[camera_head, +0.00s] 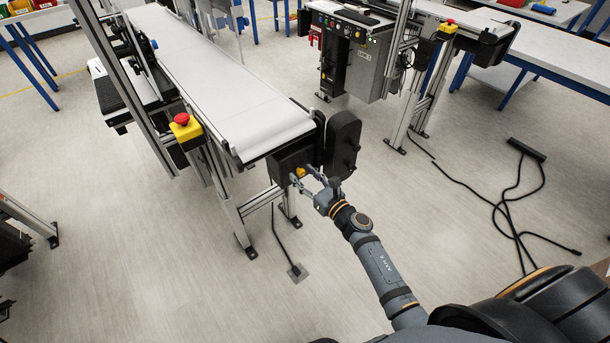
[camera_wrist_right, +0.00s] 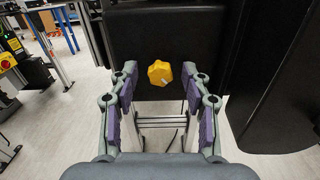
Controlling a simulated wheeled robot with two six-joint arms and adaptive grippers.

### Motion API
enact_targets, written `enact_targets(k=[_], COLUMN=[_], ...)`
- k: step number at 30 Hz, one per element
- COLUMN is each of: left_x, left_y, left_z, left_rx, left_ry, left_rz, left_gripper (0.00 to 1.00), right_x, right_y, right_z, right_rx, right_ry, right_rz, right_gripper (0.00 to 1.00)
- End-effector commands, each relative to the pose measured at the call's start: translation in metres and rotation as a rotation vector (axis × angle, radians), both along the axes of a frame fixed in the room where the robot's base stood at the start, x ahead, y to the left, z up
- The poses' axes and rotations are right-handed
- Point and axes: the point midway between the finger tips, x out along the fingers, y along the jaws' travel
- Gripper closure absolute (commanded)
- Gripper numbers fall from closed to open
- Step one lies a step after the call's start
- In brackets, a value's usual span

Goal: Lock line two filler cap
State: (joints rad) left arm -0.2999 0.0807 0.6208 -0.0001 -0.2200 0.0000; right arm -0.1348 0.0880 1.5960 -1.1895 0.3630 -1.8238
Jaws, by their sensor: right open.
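A yellow knob-like cap (camera_head: 299,172) sits on the black end housing (camera_head: 283,163) of the white belt conveyor. In the right wrist view the yellow cap (camera_wrist_right: 160,73) has a lobed edge and a small pale mark near its lower right. My right gripper (camera_head: 305,183) is open at the end of the conveyor, its fingers pointing at the cap. In the right wrist view the open fingers (camera_wrist_right: 160,84) stand on either side of the cap's line, with visible gaps on both sides. I cannot tell whether they reach its depth. My left gripper is not in view.
A tall black guard (camera_head: 342,143) stands right beside the cap's housing. A red stop button on a yellow box (camera_head: 183,125) is on the conveyor's left side. A black cable (camera_head: 511,205) lies on the floor at right.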

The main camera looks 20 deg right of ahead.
Motion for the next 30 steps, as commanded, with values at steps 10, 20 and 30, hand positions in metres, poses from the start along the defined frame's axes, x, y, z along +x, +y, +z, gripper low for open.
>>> enact_targets(k=[10,20,30], left_x=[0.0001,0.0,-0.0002], left_y=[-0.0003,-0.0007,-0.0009], left_z=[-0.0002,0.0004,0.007], left_rx=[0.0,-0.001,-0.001], left_ry=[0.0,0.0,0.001], left_rz=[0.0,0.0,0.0], left_gripper=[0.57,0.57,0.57], right_x=[-0.0003,-0.0004,-0.0003], right_y=[-0.0003,-0.0004,-0.0005], right_z=[-0.0001,0.0003,0.0012], right_rx=[0.001,0.011,0.164], right_ry=[0.0,0.004,0.06], right_rz=[0.0,0.0,-0.001], right_gripper=[0.87,1.0,1.0])
